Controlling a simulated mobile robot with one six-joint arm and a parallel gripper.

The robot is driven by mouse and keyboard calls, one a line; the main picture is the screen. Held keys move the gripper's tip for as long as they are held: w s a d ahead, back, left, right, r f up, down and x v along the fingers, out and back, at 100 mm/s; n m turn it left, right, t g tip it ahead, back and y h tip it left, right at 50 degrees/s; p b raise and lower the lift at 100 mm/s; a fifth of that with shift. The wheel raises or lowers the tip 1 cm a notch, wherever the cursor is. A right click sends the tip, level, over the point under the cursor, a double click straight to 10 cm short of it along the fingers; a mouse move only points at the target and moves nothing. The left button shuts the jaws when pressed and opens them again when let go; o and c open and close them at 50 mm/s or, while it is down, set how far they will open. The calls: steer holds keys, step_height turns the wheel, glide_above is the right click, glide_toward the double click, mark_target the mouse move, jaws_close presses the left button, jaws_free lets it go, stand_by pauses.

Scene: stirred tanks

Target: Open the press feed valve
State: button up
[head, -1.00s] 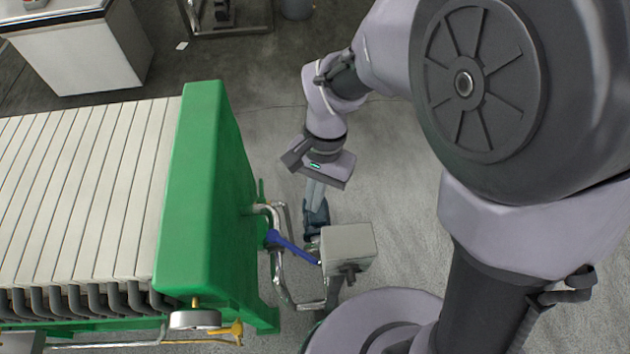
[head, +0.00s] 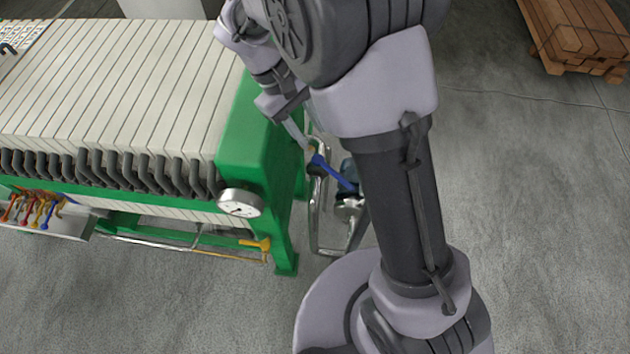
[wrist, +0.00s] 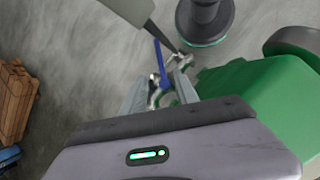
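The feed valve's blue lever (head: 335,173) sits on bent metal pipework (head: 316,205) at the right end of the green-framed press (head: 255,130). The lever slants down to the right, and my arm column stands close to its lower end. My gripper (head: 304,140) is close to the lever's upper end, beside the green end plate. In the wrist view, the gripper's two fingers (wrist: 159,82) are spread apart. The blue lever (wrist: 160,65) shows in line with the gap between them. I cannot tell whether the fingers touch it.
A round gauge (head: 240,203) and a yellow handle (head: 256,243) are on the press's near corner. A tray (head: 60,231) with several coloured handles is at left. A wooden pallet stack (head: 580,38) stands far right. Open floor lies to the right of my arm.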

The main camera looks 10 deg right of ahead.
mark_target(335, 176)
steer(key=b+x, duration=0.6)
steer(key=x, duration=1)
steer(key=shift+d, duration=0.2)
jaws_close()
stand_by(0.4)
